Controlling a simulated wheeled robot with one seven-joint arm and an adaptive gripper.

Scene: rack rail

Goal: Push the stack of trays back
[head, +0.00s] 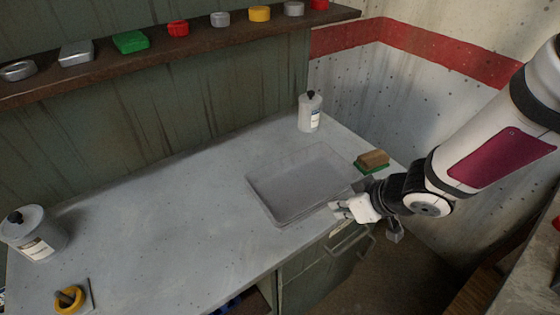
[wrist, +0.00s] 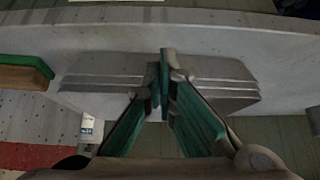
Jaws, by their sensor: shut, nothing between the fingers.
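The stack of grey trays (head: 300,183) lies flat on the grey bench top, towards its right end and close to the front edge. Its layered edges show in the wrist view (wrist: 218,88) on both sides of my fingers. My gripper (head: 340,210) is at the front right part of the stack, at about its height. In the wrist view my gripper (wrist: 165,70) has its green-sided fingers shut together, with nothing between them. The fingers hide the middle of the stack's edge. I cannot tell whether the fingertips touch the trays.
A brush or sponge with a green base (head: 372,161) sits right of the trays. A white bottle (head: 310,112) stands behind them. A canister (head: 33,233) and a yellow ring item (head: 69,298) are far left. A shelf (head: 150,62) runs above. The bench's middle is clear.

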